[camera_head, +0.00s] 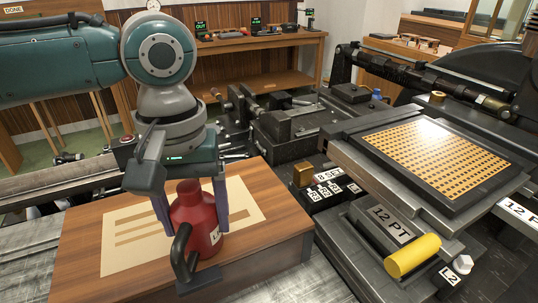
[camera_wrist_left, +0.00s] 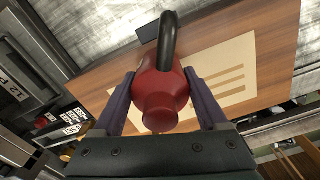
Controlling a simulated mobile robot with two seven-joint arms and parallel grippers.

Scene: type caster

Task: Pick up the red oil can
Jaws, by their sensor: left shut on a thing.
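The red oil can (camera_head: 196,222) stands over the wooden bench top, with its black handle (camera_head: 181,253) toward the front. I cannot tell whether its base touches the wood. My left gripper (camera_head: 191,215) comes down from above, with one finger on each side of the can's body, shut on it. In the left wrist view the red oil can (camera_wrist_left: 160,88) sits between the two purple-grey fingers of my left gripper (camera_wrist_left: 162,95), its black handle pointing up in the picture. My right gripper is not in view.
A cream sheet with tan bars (camera_head: 118,253) lies on the wooden bench (camera_head: 80,275) under the can. A small dark plate (camera_head: 198,280) lies at its front. To the right stands a dark machine with a gold grid (camera_head: 436,155) and a yellow handle (camera_head: 412,256).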

